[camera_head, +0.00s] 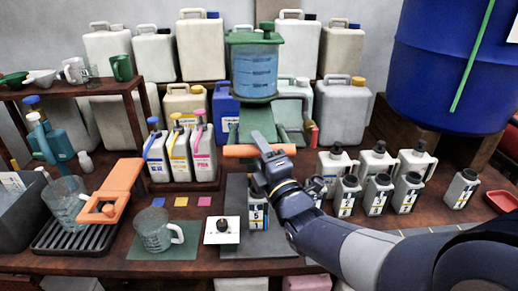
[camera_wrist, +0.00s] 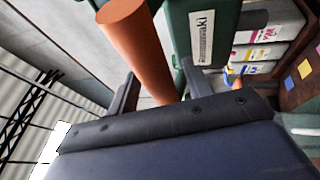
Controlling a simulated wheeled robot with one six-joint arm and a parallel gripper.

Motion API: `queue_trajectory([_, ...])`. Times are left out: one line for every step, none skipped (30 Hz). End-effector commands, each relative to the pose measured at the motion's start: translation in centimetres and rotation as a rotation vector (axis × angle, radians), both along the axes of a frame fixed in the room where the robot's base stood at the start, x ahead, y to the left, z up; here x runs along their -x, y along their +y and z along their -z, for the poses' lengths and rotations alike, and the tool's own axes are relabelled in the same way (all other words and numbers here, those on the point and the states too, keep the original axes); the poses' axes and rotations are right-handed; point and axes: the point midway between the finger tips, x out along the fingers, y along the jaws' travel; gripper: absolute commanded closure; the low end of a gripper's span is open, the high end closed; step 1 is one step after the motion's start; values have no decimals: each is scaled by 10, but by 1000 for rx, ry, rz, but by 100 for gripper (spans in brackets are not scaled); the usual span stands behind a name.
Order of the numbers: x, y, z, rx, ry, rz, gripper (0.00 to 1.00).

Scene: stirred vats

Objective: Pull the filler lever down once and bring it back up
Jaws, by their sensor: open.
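The filler (camera_head: 254,70) is a clear vessel of blue liquid with a green lid, on a green stand at the middle back. Its lever (camera_head: 240,151) has a thick orange handle lying about level in front of the stand. My gripper (camera_head: 262,140) is at the right part of this handle. In the wrist view the orange handle (camera_wrist: 137,45) runs down between the two open fingers of my gripper (camera_wrist: 158,85). I cannot tell whether the fingers touch it. The lever's pivot is hidden behind my gripper.
A bottle marked 5 (camera_head: 258,216) stands below my gripper on a dark plate (camera_head: 236,195). Several small numbered bottles (camera_head: 376,193) stand to the right, under and beside my arm. Blue, yellow and pink labelled bottles (camera_head: 181,158) stand left. A glass jug (camera_head: 154,230) is at the front.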

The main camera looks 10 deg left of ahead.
Motion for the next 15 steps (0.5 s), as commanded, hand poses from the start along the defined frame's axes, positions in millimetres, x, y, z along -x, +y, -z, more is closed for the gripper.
queue_trajectory([0,0,0,0,0,0,52])
queue_trajectory([0,0,0,0,0,0,52])
queue_trajectory([-1,0,0,0,0,0,52])
queue_trajectory([0,0,0,0,0,0,52])
queue_trajectory([0,0,0,0,0,0,52])
queue_trajectory([0,0,0,0,0,0,52])
queue_trajectory([0,0,0,0,0,0,53])
queue_trajectory([0,0,0,0,0,0,56])
queue_trajectory([0,0,0,0,0,0,59])
queue_trajectory([0,0,0,0,0,0,61])
queue_trajectory([0,0,0,-1,-1,0,64])
queue_trajectory([0,0,0,0,0,0,67])
queue_trajectory([0,0,0,-1,-1,0,69])
queue_trajectory([0,0,0,-1,-1,0,72])
queue_trajectory([0,0,0,0,0,0,75])
